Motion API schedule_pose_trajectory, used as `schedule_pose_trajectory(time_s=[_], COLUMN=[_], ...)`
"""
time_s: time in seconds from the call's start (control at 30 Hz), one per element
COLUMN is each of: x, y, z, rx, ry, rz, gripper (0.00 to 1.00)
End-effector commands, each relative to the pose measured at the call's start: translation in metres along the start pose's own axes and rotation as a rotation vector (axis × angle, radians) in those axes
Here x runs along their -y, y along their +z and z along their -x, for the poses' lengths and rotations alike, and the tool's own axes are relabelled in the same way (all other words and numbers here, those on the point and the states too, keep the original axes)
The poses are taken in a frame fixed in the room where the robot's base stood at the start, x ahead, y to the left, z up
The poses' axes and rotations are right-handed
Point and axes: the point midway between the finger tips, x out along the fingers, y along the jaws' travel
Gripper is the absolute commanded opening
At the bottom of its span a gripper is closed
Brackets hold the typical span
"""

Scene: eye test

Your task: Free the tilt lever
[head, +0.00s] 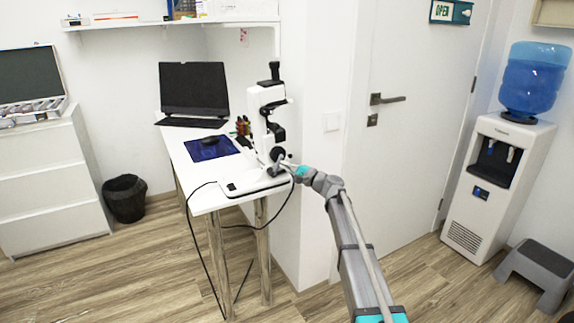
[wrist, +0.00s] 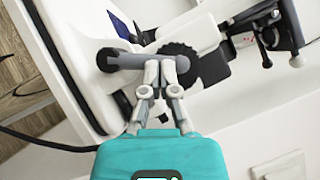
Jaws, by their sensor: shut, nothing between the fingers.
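A white and black eye instrument (head: 263,125) stands on the white table near its right front corner. In the wrist view, a grey lever (wrist: 128,61) with a rounded end lies across the instrument's side, beside a black ridged knob (wrist: 178,50). I take it for the tilt lever, but cannot tell for sure. My gripper (wrist: 160,70) is shut and empty, its fingertips right at the lever's lower edge; whether they touch it is unclear. In the head view, my gripper (head: 287,164) is at the instrument's right side, low down, and the lever cannot be made out there.
A black cable (head: 192,235) hangs off the front. A wall corner and a door (head: 415,110) are to the right. Open floor lies in front.

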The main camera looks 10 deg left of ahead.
Motion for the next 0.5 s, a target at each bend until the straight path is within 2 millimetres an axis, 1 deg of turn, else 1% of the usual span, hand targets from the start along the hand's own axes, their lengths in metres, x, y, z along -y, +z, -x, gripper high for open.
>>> schedule_pose_trajectory(time_s=[0.2,0.5], x=[-0.0017,-0.0032], y=[0.0062,0.0096], z=[-0.0062,-0.0100], rx=[0.007,0.012], ry=[0.002,0.004], rz=[-0.001,-0.003], gripper=[0.00,0.00])
